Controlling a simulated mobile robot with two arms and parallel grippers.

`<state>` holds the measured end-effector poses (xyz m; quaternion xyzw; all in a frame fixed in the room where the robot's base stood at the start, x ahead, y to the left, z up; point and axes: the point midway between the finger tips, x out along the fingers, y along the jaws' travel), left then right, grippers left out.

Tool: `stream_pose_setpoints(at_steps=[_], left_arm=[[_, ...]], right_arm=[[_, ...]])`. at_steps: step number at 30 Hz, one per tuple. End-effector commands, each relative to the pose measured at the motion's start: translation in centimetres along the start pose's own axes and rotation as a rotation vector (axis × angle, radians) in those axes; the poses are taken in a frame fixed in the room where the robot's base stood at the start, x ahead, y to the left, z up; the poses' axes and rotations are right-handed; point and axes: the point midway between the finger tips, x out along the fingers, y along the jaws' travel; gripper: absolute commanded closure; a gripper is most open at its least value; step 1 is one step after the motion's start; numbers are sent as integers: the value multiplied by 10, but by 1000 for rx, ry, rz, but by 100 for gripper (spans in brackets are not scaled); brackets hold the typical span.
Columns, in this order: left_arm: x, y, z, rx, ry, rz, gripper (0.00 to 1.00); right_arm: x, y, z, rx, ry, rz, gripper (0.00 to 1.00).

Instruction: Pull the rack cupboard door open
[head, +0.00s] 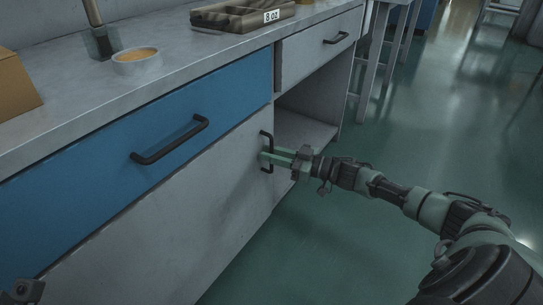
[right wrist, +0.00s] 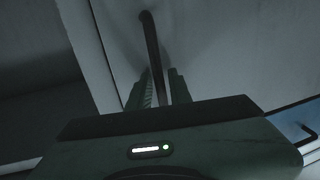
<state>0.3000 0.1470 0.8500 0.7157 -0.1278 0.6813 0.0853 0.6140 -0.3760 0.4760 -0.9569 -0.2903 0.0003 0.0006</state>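The cupboard door (head: 165,235) is a plain grey panel under the blue drawer. It looks flush with the cabinet front. Its black upright bar handle (head: 264,138) sits near the door's right edge. My right gripper (head: 268,157) reaches in from the right, with its greenish fingers at the handle. My left gripper does not show; only a small dark piece of my body is in the lower left corner.
Above the door is a blue drawer (head: 120,122) with a black handle. An open shelf space (head: 305,112) lies right of the door. The worktop (head: 170,82) holds a bowl (head: 137,62), a tray (head: 240,15) and a brown box (head: 15,85). The green floor in front is clear.

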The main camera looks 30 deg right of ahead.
Motion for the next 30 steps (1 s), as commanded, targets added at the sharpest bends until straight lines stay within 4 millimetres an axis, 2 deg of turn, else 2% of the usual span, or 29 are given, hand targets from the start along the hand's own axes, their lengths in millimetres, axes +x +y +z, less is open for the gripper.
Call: stream_pose_setpoints(at_steps=[3, 5, 6, 30], left_arm=[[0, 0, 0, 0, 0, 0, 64], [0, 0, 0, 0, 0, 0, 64], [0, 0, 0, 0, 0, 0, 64], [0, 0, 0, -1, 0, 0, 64]], right_arm=[[0, 0, 0, 0, 0, 0, 80], [0, 0, 0, 0, 0, 0, 97], [0, 0, 0, 0, 0, 0, 100], [0, 0, 0, 0, 0, 1, 100]])
